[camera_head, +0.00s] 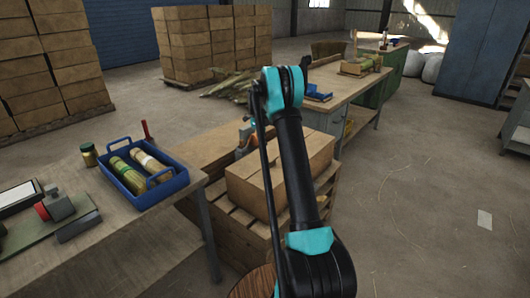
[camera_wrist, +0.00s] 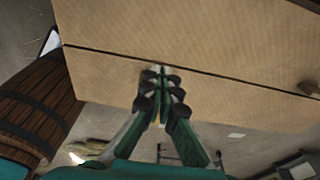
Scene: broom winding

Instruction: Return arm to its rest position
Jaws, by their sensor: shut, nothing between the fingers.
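My gripper (camera_wrist: 162,72) shows in the wrist view with its two fingers together and nothing held between them. Its fingertips overlap the face of a cardboard box (camera_wrist: 200,35) in that view; I cannot tell whether they touch it. In the head view my black and teal arm rises from the bottom centre and bends at the top. The gripper is not clearly seen there, as the arm hides much of that area.
Cardboard boxes (camera_head: 262,178) lie on a wooden pallet behind my arm. A workbench with a blue tray (camera_head: 140,187) holding two rolls stands at left. A wooden barrel (camera_wrist: 38,105) is close at left in the wrist view. The floor at right (camera_head: 420,220) is mostly clear.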

